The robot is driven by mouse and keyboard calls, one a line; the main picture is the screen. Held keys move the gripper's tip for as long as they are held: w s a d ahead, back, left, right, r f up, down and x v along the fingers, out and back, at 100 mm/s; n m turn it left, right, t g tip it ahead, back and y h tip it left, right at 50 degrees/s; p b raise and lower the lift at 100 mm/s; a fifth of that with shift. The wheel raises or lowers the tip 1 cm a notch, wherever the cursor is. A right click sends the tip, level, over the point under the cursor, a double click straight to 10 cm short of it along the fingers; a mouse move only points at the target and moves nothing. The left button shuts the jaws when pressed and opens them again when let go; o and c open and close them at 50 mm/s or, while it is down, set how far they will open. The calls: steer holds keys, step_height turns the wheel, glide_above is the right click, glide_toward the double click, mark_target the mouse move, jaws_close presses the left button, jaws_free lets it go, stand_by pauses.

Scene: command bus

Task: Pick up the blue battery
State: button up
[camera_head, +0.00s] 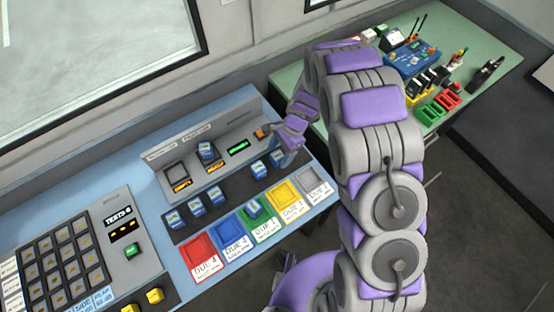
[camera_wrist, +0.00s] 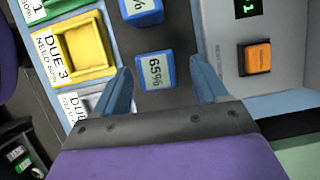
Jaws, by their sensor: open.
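In the wrist view a blue battery (camera_wrist: 155,72) with a white "65%" label lies just ahead of and between the fingers of my gripper (camera_wrist: 160,72). My gripper is open, with a gap on each side of this battery. A second blue battery (camera_wrist: 142,10) shows partly at the top edge. In the head view my gripper (camera_head: 287,147) is over the right end of the dark battery strip, close to a blue battery (camera_head: 277,159). Another blue battery (camera_head: 258,169) is beside it. Several more blue batteries (camera_head: 196,205) stand in the strip to the left.
An orange button (camera_wrist: 258,57) is right of my fingers. A keypad panel (camera_head: 62,254) is left. A green table (camera_head: 481,45) with tools is back right.

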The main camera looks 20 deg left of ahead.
steer(key=x, duration=0.2)
steer(key=shift+s+f, duration=0.25)
steer(key=shift+f, duration=0.1)
steer(key=shift+r, duration=0.1)
steer(key=c, duration=1.2)
steer(key=shift+o, duration=0.2)
steer(key=shift+r, duration=0.1)
steer(key=shift+w+a+r, duration=0.1)
steer(key=shift+r, duration=0.4)
steer(key=r, duration=0.1)
steer(key=r+p, duration=0.1)
steer(key=shift+s+r, duration=0.3)
steer(key=s+d, duration=0.2)
steer(key=s, duration=0.2)
steer(key=s+d+p, duration=0.1)
steer(key=s+d, duration=0.1)
steer(key=s, duration=0.3)
steer(key=s+d+r, duration=0.1)
steer(key=s+d, duration=0.1)
steer(key=s, duration=0.3)
steer(key=shift+s+r, duration=0.1)
steer(key=shift+s, duration=0.1)
